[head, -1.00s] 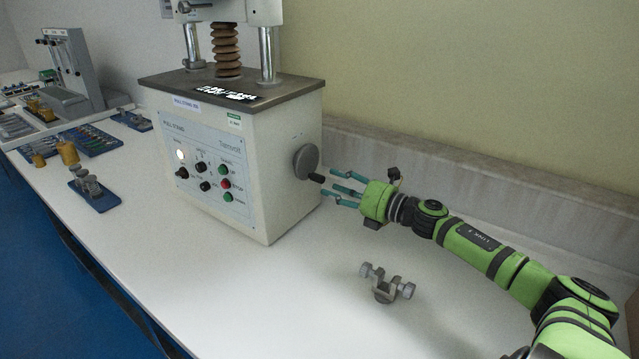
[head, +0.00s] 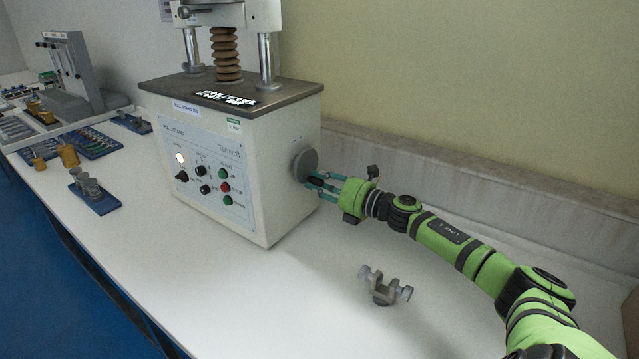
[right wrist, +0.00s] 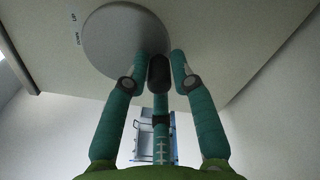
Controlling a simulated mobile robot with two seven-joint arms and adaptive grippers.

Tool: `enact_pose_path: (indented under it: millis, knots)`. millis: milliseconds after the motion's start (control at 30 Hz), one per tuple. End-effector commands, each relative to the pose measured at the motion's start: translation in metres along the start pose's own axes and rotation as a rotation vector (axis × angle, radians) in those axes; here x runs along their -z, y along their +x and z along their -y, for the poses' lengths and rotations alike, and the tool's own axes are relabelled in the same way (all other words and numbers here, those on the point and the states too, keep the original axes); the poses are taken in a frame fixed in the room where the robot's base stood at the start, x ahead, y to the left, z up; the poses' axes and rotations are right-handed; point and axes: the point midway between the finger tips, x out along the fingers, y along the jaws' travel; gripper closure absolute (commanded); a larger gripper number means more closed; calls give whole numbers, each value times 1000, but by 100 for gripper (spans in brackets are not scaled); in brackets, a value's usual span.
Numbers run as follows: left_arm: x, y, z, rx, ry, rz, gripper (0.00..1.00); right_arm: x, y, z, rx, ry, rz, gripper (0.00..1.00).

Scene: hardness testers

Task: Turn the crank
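The crank is a grey disc (head: 305,165) with a black handle (head: 316,181), on the right side of the white tester box (head: 290,205). My right gripper (head: 322,184) is at the crank, its teal fingers around the handle. In the right wrist view the disc (right wrist: 112,42) fills the upper middle and the black handle (right wrist: 158,73) lies between two fingertips, which look drawn in against its sides. The third finger is below the handle and its contact is hidden. My left gripper is not in view.
A grey clamp-like part (head: 384,287) lies on the white table (head: 300,310) below my right arm. A low backsplash (head: 470,200) runs behind the arm. Blue trays with small parts (head: 95,197) stand to the left.

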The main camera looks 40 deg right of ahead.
Motion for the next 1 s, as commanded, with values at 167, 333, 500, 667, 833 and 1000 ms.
enact_pose_path:
  millis: [167, 333, 500, 667, 833, 1000]
  knots:
    - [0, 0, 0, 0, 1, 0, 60, 0, 0, 0, 0, 0, 0, 100]
    - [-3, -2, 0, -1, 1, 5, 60, 1, 0, -1, 0, 12, -1, 100]
    - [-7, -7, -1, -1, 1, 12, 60, 1, 0, -3, 0, 69, -1, 100]
    - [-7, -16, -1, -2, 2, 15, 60, 3, 0, -6, -1, 171, -1, 100]
    - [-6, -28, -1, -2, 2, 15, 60, 5, 0, -11, -1, 302, -1, 100]
    - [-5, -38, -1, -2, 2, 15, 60, 7, 0, -14, -2, 424, 0, 100]
